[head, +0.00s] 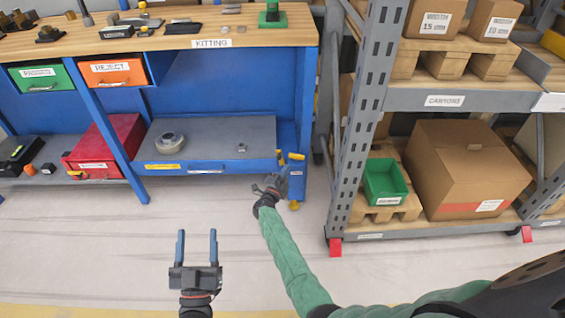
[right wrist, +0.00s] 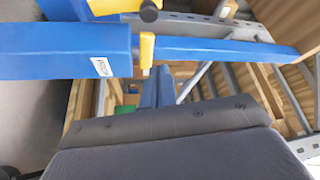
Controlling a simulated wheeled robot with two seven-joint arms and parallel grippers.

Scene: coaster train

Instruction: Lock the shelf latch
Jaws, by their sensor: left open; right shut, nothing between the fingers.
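The yellow latch (head: 296,157) is at the right end of the workbench's blue lower shelf (head: 206,166). In the right wrist view the latch (right wrist: 147,50) is an upright yellow piece against a blue beam (right wrist: 60,50), with a black knob above it. My right gripper (head: 281,175) is shut and empty, just below the latch in the head view. In the right wrist view its blue fingertips (right wrist: 157,75) are close to the latch's lower end; I cannot tell whether they touch. My left gripper (head: 197,240) is open and empty above the floor, left of my right arm.
The grey shelving rack (head: 365,120) stands right of the bench, holding a large carton (head: 465,170) and a green bin (head: 385,181). A red toolbox (head: 100,148) and a round grey item (head: 170,142) sit on the bench's lower shelf. The floor in front is clear.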

